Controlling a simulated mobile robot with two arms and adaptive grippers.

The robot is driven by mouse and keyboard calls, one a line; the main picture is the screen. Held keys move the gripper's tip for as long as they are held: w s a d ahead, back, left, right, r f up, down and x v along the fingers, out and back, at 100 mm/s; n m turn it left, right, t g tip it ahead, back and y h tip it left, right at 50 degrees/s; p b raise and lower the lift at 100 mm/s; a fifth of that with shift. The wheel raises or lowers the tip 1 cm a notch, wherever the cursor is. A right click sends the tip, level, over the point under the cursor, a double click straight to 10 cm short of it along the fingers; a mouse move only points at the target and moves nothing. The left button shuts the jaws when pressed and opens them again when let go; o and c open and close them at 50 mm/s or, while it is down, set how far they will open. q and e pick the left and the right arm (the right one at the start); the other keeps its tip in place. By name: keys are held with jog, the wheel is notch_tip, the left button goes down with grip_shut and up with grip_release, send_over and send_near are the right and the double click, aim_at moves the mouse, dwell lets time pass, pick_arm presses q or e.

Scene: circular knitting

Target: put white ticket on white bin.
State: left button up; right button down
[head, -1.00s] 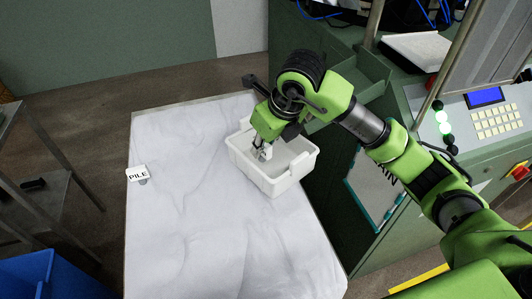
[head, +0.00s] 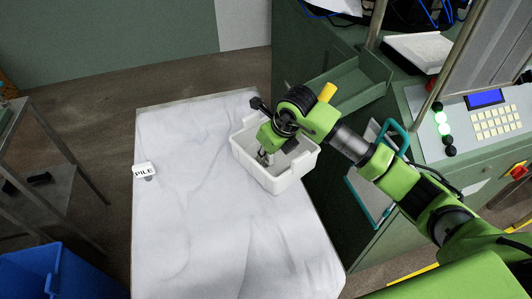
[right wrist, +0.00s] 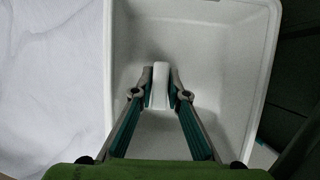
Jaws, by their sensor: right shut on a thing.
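The white bin (head: 273,178) stands on the white marbled table, towards its far right corner. My right gripper (head: 265,157) reaches down into the bin. In the right wrist view the gripper (right wrist: 160,90) is shut on a small white piece, the white ticket (right wrist: 160,84), held between its fingertips. The ticket is inside the outline of the bin, which also shows in that view (right wrist: 215,60). Whether the ticket touches the bin floor I cannot tell. In the head view the gripper largely hides the ticket. My left gripper is not in view.
A small white "PILE" sign (head: 145,170) stands at the table's left edge. The middle and front of the table (head: 215,240) are clear. A green machine with a keypad (head: 495,118) stands close on the right. A blue bin (head: 50,275) is at lower left.

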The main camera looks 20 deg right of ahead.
jog(key=shift+f, duration=0.2)
jog(key=c, duration=2)
grip_release()
jog(key=shift+r, duration=0.1)
jog(key=shift+r, duration=0.25)
jog(key=shift+d+r, duration=0.1)
jog(key=shift+r, duration=0.25)
jog(key=b+v, duration=0.1)
jog(key=v, duration=1)
jog(key=shift+s, duration=0.1)
jog(key=shift+r, duration=0.1)
